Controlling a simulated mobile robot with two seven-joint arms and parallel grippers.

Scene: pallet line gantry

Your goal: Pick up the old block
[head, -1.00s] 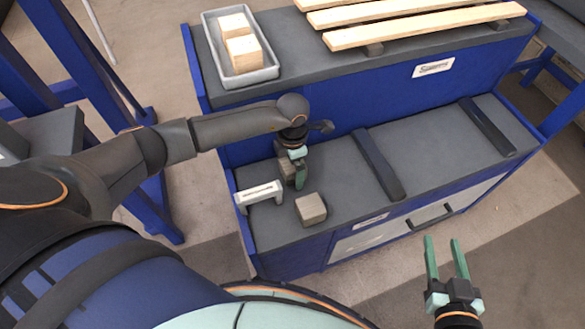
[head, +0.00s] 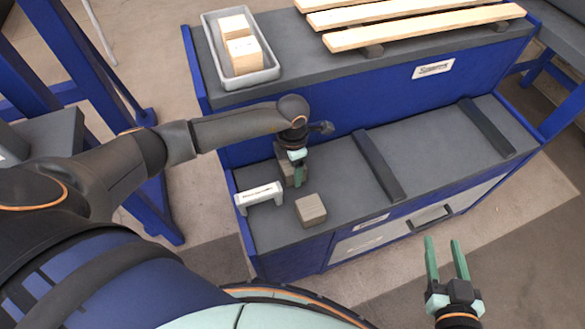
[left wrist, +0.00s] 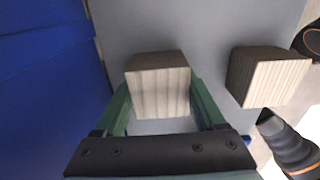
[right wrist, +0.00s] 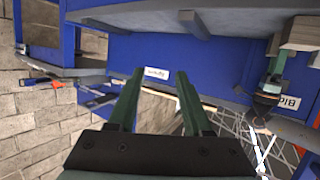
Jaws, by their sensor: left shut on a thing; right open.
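A grey, weathered wooden block (head: 286,172) stands on the lower grey shelf (head: 345,205). My left gripper (head: 297,174) is shut on it from above. The left wrist view shows the block (left wrist: 160,92) between both fingers; in the head view it is partly hidden by a finger. A second grey weathered block (head: 311,209) stands free on the shelf, nearer the front edge, and also shows in the left wrist view (left wrist: 268,78). My right gripper (head: 447,262) is open and empty, out in front of the bench.
A white labelled bracket (head: 259,196) stands close left of the held block. A grey tray (head: 250,82) with pale wooden blocks (head: 243,54) and several planks (head: 425,27) lie on the upper level. Dark bars (head: 378,165) cross the shelf further right.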

